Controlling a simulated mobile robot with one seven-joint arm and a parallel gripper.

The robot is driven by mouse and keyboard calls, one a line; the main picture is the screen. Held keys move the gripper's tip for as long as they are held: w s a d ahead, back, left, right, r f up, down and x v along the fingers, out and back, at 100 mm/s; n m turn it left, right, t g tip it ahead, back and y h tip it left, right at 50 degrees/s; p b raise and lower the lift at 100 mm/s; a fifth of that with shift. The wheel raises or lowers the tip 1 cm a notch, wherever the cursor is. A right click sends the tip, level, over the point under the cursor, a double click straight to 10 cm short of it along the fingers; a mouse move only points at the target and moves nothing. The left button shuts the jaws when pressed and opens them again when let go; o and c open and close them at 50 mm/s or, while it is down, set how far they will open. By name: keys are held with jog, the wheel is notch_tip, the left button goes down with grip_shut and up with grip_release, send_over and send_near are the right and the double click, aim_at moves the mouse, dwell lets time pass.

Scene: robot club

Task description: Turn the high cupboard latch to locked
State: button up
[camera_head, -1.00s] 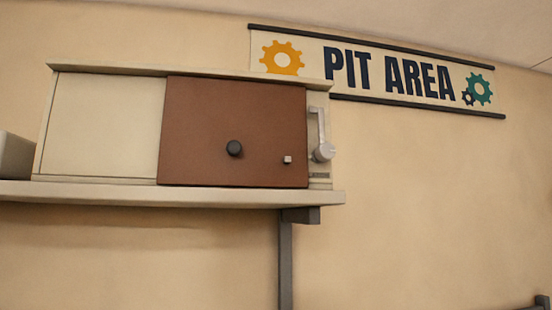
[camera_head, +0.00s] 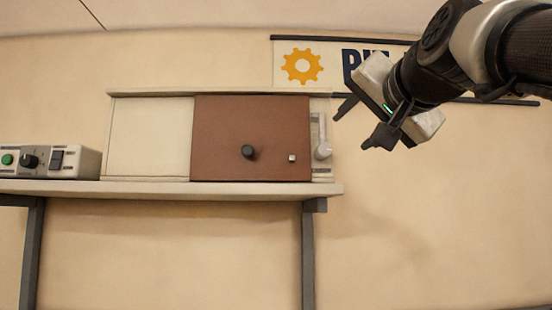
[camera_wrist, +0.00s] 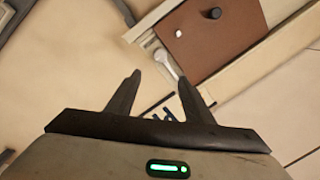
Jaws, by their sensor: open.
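The high cupboard (camera_head: 150,140) stands on a wall shelf, with a brown door (camera_head: 225,130) that has a black knob (camera_head: 248,152) and a small pale square button. The latch (camera_head: 322,150) is a grey lever on the cupboard's right edge, its arm pointing up from a round hub at its lower end. In the wrist view the latch (camera_wrist: 165,62) shows ahead, beyond the gap between my fingertips. My gripper (camera_head: 356,122) is open and empty, right of the latch and apart from it; its fingers also show in the wrist view (camera_wrist: 160,80).
The shelf (camera_head: 170,188) runs under the cupboard on dark brackets. A control box (camera_head: 50,161) with a green button, a dial and a switch sits at the shelf's left. The pit area sign (camera_head: 325,62) hangs behind my arm. The wall below right is clear.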

aim_at(326, 149)
jog(key=w+p, duration=0.1)
jog(key=w, duration=0.4)
jog(key=w+a+p, duration=0.1)
jog(key=w, duration=0.5)
jog(key=w+p, duration=0.2)
jog(key=w, duration=0.4)
jog(key=shift+w+a, duration=0.15)
jog(key=shift+a, duration=0.25)
grip_shut()
